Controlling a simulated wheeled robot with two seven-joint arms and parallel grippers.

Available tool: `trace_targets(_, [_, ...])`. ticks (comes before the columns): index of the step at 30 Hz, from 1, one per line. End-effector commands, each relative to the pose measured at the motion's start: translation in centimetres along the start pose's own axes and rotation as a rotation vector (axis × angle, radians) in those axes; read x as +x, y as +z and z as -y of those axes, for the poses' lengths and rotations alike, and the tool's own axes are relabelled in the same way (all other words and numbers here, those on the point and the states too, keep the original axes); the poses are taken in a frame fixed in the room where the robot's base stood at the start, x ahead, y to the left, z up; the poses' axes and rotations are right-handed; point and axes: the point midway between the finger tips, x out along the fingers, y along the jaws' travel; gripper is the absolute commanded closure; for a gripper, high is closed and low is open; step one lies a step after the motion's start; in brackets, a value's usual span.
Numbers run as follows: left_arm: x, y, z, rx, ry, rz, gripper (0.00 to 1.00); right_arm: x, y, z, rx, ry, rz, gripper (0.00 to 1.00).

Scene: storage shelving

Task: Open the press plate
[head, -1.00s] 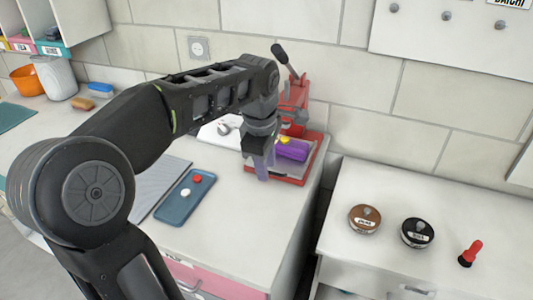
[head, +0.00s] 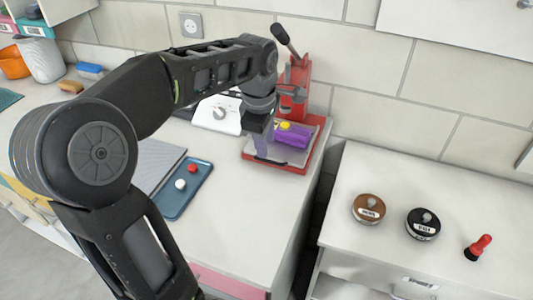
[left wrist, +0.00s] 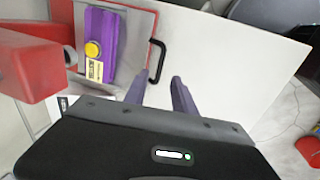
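The red press (head: 292,92) stands on the counter, with its dark lever handle (head: 286,40) raised at the top. Its pale plate (head: 301,155) lies on the red base and has a black handle (head: 270,161) at the front edge. A purple block with a yellow button (head: 293,137) sits on the plate. My left gripper (head: 262,143) is over the plate's front left. In the left wrist view, its two purple fingers (left wrist: 158,92) are apart and empty, pointing toward the black handle (left wrist: 156,62), which is just beyond the tips. My right gripper is out of view.
A blue tray (head: 167,207) with a red and a white piece lies in front left of the press. A white device with a dial (head: 217,115) stands behind my left arm. A lower cabinet at right holds brown (head: 369,208) and black (head: 423,223) round items.

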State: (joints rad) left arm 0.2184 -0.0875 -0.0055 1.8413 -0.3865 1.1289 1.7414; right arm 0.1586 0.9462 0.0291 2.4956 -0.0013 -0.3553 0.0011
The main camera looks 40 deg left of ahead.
Motion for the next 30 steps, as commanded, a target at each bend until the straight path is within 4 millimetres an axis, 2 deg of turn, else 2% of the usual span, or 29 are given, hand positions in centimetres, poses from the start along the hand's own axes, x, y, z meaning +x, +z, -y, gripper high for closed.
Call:
trace_targets(3, [2.0,-0.1,0.1,-0.001,-0.005,-0.001,0.68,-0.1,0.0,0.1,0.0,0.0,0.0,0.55])
trace_targets(9, [4.7,0.0,0.1,0.001,-0.003,-0.001,0.68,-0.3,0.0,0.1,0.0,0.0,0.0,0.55])
trace_targets(13, [5.3,0.0,0.0,0.0,0.0,-0.001,0.68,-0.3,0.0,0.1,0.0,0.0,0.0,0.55])
trace_targets(20, [5.4,0.0,0.0,0.0,0.001,-0.001,0.68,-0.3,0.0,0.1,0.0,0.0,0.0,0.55])
trace_targets(30, [5.4,0.0,0.0,0.0,0.0,0.0,0.95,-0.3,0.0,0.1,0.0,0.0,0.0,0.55])
